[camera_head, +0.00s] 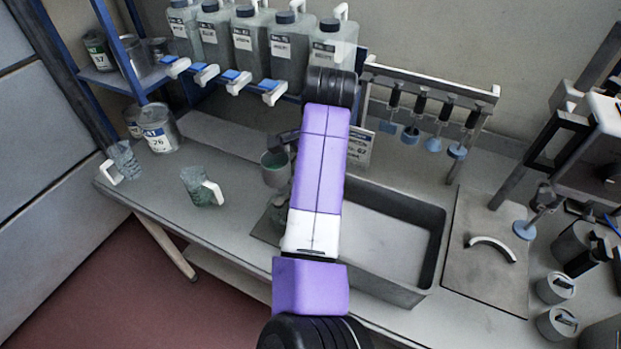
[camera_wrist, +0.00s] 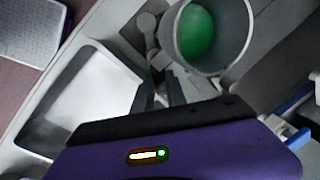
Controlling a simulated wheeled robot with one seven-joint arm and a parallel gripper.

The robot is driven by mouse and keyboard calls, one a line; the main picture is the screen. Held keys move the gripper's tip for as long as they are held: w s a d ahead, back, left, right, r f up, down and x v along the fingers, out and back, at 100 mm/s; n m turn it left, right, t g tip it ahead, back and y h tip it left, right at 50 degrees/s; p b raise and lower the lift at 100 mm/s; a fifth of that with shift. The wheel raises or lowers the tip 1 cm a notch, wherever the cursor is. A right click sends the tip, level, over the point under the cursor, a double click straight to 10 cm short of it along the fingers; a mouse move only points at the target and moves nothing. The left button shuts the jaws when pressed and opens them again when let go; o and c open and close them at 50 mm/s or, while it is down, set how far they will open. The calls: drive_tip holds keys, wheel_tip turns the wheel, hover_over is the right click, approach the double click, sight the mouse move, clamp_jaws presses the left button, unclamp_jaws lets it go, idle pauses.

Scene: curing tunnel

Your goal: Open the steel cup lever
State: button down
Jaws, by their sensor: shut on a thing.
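The fingertips partly hide the grip. In the head view my arm hides most of the gripper.
A sink (camera_head: 400,290) lies right of my arm. Several canisters with taps line the back, and hanging tools (camera_head: 412,130) are behind the sink. Bench between mug and cup is clear.

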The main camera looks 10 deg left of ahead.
idle(0.3)
drive_tip(key=c, duration=1.3)
unclamp_jaws()
drive_tip(key=shift+c, duration=0.2)
drive_tip(key=shift+r, duration=0.1)
wheel_tip(320, 180, up, 8)
drive_tip(key=s, duration=0.1)
drive_tip(key=shift+d+f, duration=0.25)
drive_tip(key=shift+d, duration=0.2)
